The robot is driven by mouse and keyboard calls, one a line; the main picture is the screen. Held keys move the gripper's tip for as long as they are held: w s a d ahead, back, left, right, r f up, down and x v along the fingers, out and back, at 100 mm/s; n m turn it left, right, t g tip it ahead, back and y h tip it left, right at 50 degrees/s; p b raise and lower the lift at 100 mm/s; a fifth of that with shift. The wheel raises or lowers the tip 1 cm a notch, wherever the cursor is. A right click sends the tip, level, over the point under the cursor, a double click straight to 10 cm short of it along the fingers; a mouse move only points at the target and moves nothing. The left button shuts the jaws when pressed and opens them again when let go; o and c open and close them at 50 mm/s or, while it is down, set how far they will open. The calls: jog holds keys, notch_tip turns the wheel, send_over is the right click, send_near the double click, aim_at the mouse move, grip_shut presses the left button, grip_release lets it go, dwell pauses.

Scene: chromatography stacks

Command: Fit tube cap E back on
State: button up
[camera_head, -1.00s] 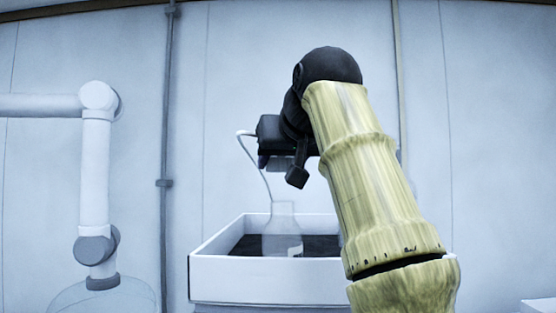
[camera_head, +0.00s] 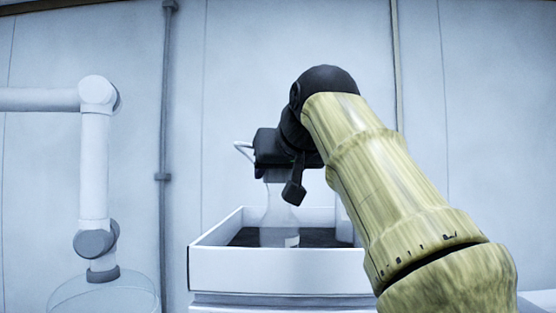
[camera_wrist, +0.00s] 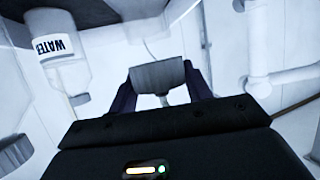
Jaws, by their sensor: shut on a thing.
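In the wrist view my gripper (camera_wrist: 160,92) is shut on a grey, round cap (camera_wrist: 157,75), taken to be tube cap E. A thin white tube (camera_head: 242,149) loops out to the left of the gripper.
The flask stands in a white-walled tray (camera_head: 275,272) with a dark floor. A white jointed pipe (camera_head: 95,170) hangs at the left over a clear round vessel (camera_head: 105,297).

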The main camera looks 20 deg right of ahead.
aim_at(279, 195)
jog(key=shift+s+f, duration=0.1)
jog(key=shift+f, duration=0.5)
jog(key=shift+s+r, duration=0.1)
jog(key=shift+s, duration=0.05)
dwell(0.8)
jog(key=shift+f+b, duration=0.65)
jog(key=shift+f, duration=0.1)
jog(key=shift+f+b, duration=0.4)
jog(key=shift+f, duration=0.05)
jog(key=shift+f, duration=0.3)
